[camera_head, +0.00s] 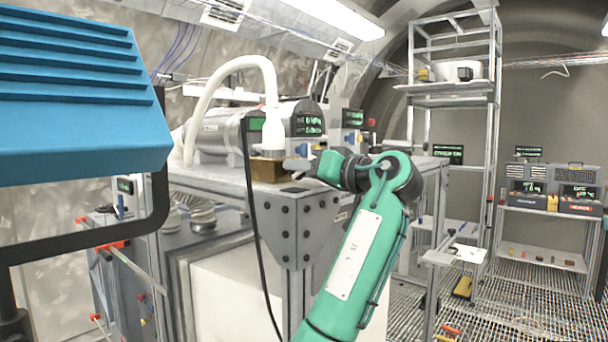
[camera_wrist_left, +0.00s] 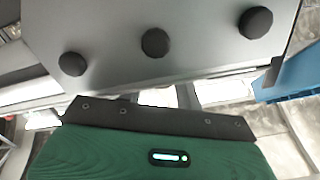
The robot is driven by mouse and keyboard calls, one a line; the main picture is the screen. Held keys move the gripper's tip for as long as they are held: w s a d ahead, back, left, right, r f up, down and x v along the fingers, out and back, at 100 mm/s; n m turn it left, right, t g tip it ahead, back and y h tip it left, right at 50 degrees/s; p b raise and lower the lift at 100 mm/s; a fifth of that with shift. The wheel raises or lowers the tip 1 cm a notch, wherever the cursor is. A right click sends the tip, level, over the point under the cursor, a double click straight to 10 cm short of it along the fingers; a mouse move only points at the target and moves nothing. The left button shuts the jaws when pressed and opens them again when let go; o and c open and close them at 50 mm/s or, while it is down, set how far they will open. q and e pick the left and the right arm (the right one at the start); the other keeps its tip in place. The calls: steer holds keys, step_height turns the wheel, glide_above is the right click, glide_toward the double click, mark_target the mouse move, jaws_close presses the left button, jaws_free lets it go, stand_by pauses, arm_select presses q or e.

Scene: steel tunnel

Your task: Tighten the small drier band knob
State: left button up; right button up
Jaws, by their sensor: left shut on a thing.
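My left gripper (camera_head: 300,165) is at the front corner of the steel bench (camera_head: 290,208), with my green arm coming up from below. Its jaws point left, next to a brass-coloured block (camera_head: 267,169) under the white hose's lower end. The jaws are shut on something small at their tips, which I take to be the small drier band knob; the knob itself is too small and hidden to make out. In the left wrist view, the green gripper housing (camera_wrist_left: 150,150) fills the bottom and its fingertips are not visible. My right gripper is not in view.
A steel cylinder (camera_head: 215,136) with displays and a thick white hose (camera_head: 205,93) stand on the bench. A black cable (camera_head: 256,215) hangs down its front. A blue finned box (camera_head: 80,110) blocks the upper left. A tall rack (camera_head: 490,150) stands right. The wrist view shows a bolted grey plate (camera_wrist_left: 200,45).

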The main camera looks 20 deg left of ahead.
arm_select(q)
steer(key=shift+r, duration=0.15)
steer(key=o, duration=1)
steer(key=shift+w, duration=0.1)
steer(key=shift+d+f+b, duration=0.25)
steer(key=shift+d+b, duration=0.1)
steer(key=b+v, duration=0.5)
steer(key=v, duration=0.8)
steer(key=shift+r+b, duration=0.2)
steer(key=shift+b, duration=0.1)
